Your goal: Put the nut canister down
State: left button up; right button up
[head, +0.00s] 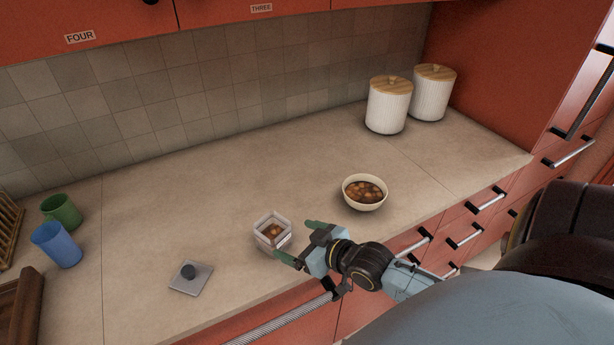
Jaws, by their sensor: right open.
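The nut canister (272,234) is a small clear square container with brown contents at the bottom. It stands upright on the counter near the front edge, with its top open. My right gripper (296,241) is open just to the right of the canister, with its green-tipped fingers pointing toward it. I cannot tell whether a finger touches it. A flat grey square lid with a dark knob (190,277) lies on the counter to the left of the canister. My left gripper is not in view.
A bowl of brown food (364,193) stands to the right of the canister. Two white ribbed canisters with wooden lids (388,106) stand at the back right. A blue cup (57,246) and a green cup (61,212) are at the left. The counter's middle (220,190) is clear.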

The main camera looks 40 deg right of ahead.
jog(key=shift+v, duration=1.35)
